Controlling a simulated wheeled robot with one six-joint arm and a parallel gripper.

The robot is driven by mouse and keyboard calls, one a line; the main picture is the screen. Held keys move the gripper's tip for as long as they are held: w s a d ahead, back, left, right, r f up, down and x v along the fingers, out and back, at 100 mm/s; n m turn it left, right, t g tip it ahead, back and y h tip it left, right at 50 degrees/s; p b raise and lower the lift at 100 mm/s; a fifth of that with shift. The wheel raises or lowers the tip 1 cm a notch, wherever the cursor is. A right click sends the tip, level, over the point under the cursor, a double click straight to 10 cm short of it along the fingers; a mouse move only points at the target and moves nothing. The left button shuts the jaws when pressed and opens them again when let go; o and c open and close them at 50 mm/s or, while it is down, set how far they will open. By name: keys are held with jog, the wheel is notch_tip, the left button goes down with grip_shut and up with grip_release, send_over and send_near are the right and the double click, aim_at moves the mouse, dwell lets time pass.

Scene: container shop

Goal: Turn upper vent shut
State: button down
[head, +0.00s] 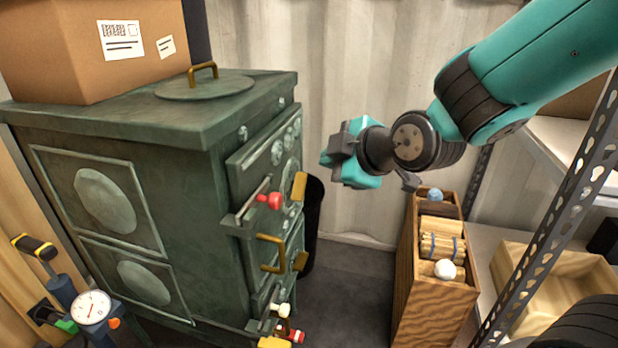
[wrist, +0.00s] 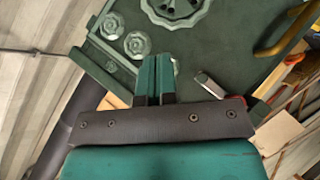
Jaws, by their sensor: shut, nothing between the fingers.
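The dark green stove (head: 185,190) stands at the left of the head view, its front facing right. A scalloped round wheel (wrist: 178,8) and several smaller round knobs (wrist: 137,43) show on its front in the wrist view. I cannot tell for certain which is the upper vent. A red knob (head: 268,201) on a metal bar sticks out from the upper front. My gripper (head: 332,158) is in the air to the right of the stove front, apart from it. Its teal fingers (wrist: 155,72) are together and empty.
Brass handles (head: 270,253) and lower white and red knobs stick out from the stove front. A cardboard box (head: 95,45) sits on the stove top. A wooden box with bundled sticks (head: 440,245) and a metal shelf (head: 548,195) stand right. Floor between is clear.

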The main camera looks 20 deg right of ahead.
jog(key=b, duration=0.2)
send_over(298, 186)
jog(key=s, duration=0.4)
notch_tip(298, 186, down, 5)
jog(key=shift+w+d+f+b, duration=0.5)
jog(key=shift+w+f, duration=0.1)
jog(key=shift+w, duration=0.15)
jog(key=shift+w+d+f+b, duration=0.45)
jog(key=shift+w+d+f, duration=0.1)
jog(key=shift+w, duration=0.15)
jog(key=shift+a+r+p, duration=0.1)
jog(key=shift+a+p, duration=0.05)
jog(key=shift+p, duration=0.15)
